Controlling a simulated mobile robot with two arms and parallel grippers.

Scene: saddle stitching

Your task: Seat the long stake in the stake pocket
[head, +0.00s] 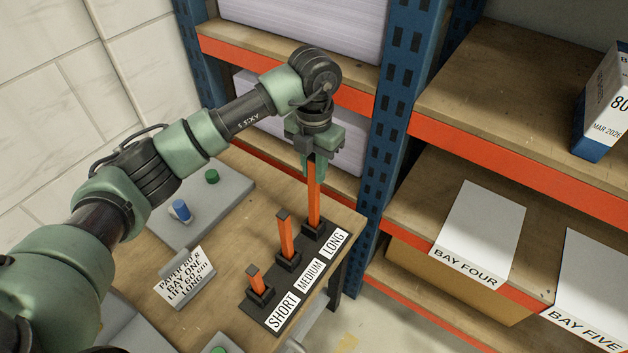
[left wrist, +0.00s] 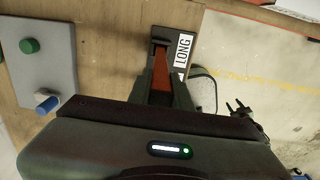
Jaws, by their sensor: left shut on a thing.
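The long stake (head: 314,198) is an orange upright bar. Its foot is in the black holder beside the LONG label on the rack (head: 283,318). My left gripper (head: 316,162) is above it, pointing down, and shut on its upper part. In the left wrist view, the long stake (left wrist: 160,62) runs down between the fingers of my left gripper (left wrist: 162,88), with the LONG label beside it. The medium stake (head: 285,237) and the short stake (head: 255,280) stand in their own holders. I cannot make out a separate stake pocket.
A blue rack post (head: 393,120) stands close behind the gripper. Shelves with orange beams (head: 510,170) extend right.

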